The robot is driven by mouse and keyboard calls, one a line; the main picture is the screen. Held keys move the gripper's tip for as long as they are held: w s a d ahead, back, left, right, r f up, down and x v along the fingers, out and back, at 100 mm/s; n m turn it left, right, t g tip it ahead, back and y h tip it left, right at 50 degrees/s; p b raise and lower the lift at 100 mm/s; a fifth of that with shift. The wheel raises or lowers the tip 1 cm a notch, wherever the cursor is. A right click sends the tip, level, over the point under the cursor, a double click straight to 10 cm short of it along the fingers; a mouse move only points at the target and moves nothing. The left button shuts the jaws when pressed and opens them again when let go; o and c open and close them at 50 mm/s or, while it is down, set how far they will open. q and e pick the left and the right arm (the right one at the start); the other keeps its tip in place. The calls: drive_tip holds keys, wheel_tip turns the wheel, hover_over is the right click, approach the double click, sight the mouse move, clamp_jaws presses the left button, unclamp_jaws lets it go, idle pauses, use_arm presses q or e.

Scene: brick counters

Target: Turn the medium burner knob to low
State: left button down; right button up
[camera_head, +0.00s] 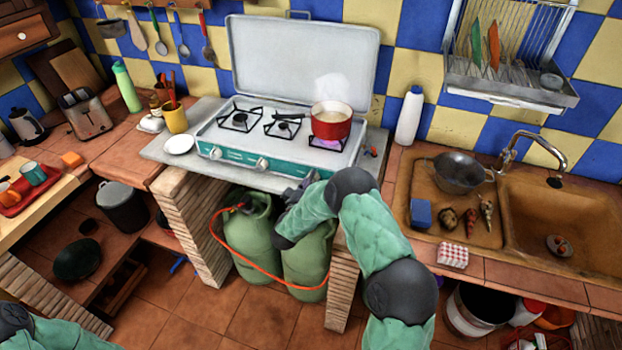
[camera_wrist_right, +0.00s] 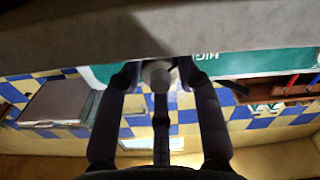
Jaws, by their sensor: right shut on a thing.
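The stove (camera_head: 225,130) has a teal front panel with two pale knobs in sight, a left knob (camera_head: 215,152) and a middle knob (camera_head: 262,165). My right gripper (camera_head: 298,190) is at the right part of this panel and hides what it holds in the head view. In the right wrist view, my right gripper (camera_wrist_right: 158,76) is shut on a round grey burner knob (camera_wrist_right: 157,74), one finger on each side. Upside-down lettering, partly "HIGH", shows beside it. Only part of my left arm shows at lower left; its gripper is out of view.
A red pot (camera_head: 331,124) steams on the right burner over a purple flame. Green gas bottles (camera_head: 252,245) with an orange hose stand below the stove. A white bottle (camera_head: 409,116) and a sink counter are to the right.

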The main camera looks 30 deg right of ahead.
drive_tip(key=n+p, duration=0.1)
drive_tip(key=n, duration=0.3)
drive_tip(key=shift+r+p, duration=0.1)
drive_tip(key=shift+p, duration=0.3)
drive_tip(key=shift+n+p, duration=0.35)
drive_tip(key=shift+n, duration=0.65)
drive_tip(key=o, duration=0.9)
drive_tip(key=shift+c, duration=0.2)
drive_tip(key=shift+a, duration=0.1)
drive_tip(key=v, duration=1.2)
